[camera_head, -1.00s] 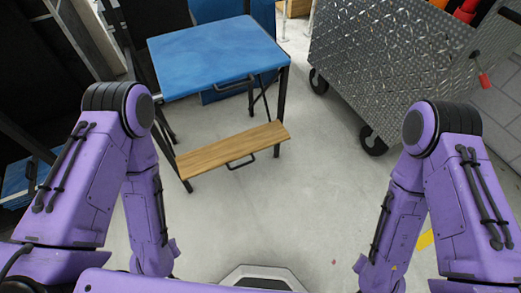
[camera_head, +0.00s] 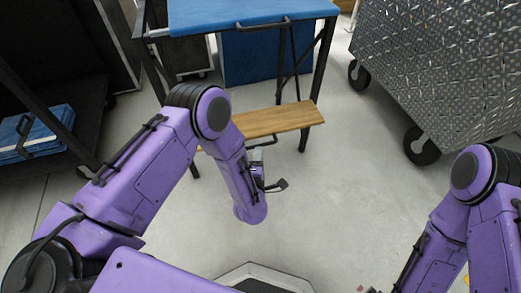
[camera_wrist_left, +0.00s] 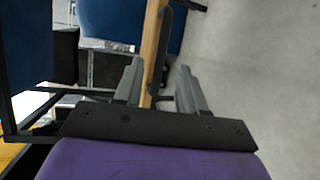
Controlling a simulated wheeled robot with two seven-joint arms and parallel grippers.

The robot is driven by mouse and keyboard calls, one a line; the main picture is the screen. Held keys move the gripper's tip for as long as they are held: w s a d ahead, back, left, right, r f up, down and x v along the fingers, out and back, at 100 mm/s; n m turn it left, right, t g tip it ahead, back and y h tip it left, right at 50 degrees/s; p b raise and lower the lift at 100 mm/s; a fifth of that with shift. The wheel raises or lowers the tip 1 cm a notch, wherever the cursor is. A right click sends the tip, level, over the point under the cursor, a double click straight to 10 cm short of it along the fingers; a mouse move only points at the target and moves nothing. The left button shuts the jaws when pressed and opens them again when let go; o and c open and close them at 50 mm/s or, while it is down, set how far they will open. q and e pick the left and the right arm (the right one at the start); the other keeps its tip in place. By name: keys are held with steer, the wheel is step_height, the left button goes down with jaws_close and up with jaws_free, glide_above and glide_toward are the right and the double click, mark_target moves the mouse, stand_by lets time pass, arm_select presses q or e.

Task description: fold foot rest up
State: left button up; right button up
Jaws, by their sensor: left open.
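The wooden foot rest (camera_head: 275,119) is down and roughly level below the blue seat (camera_head: 235,12), between the dark frame legs. A dark handle sits at its front edge, partly hidden by my left arm. My left gripper (camera_head: 258,154) is just in front of the foot rest's front edge. In the left wrist view my left gripper (camera_wrist_left: 160,65) is open, with the board (camera_wrist_left: 152,35) seen edge-on in the gap between its fingers. I cannot tell whether either finger touches it. My right forearm shows at the lower right, but its gripper is out of view.
A diamond-plate metal cart (camera_head: 450,70) on black wheels stands at the right. A dark shelf with folded blue items (camera_head: 40,135) is at the left. A blue panel (camera_head: 262,55) stands behind the foot rest. The grey floor is clear between seat and cart.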

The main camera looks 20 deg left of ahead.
mark_target(260, 145)
arm_select(q)
steer(key=b+x, duration=0.1)
steer(key=x, duration=0.5)
steer(key=shift+w+a+f, duration=0.15)
steer(key=shift+w, duration=0.15)
jaws_close()
